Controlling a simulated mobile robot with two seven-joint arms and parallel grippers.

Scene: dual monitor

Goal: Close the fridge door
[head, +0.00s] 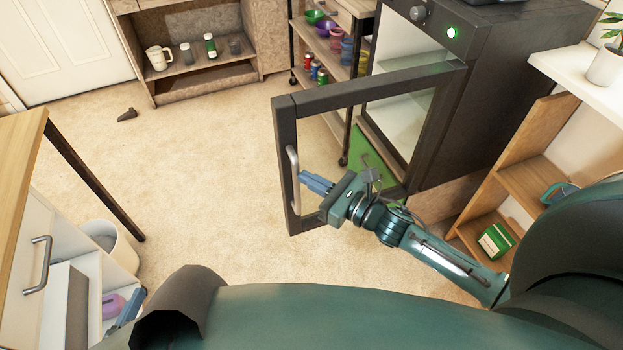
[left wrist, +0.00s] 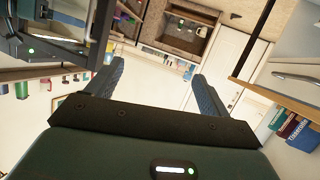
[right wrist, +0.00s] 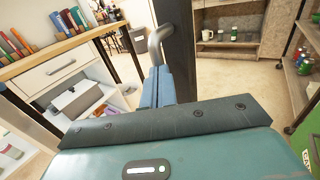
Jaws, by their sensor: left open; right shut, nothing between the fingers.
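The fridge door (head: 285,130) is a dark frame with a clear glass pane. It stands wide open in the head view, swung out from the dark fridge (head: 477,85). Its metal handle (head: 293,180) is on the edge far from the fridge and also shows in the right wrist view (right wrist: 158,45). My right gripper (head: 302,179) is shut and empty, its fingertips close to the handle and door frame; I cannot tell whether they touch. My left gripper (left wrist: 157,88) is open and empty, away from the door; only a bit of it shows at lower left in the head view.
A wooden table (head: 22,160) with a drawer and a white bin (head: 112,245) stand at left. A rack (head: 325,45) with bowls and cans stands behind the door. A wooden shelf (head: 530,180) is at right. The carpet (head: 200,180) between is mostly clear.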

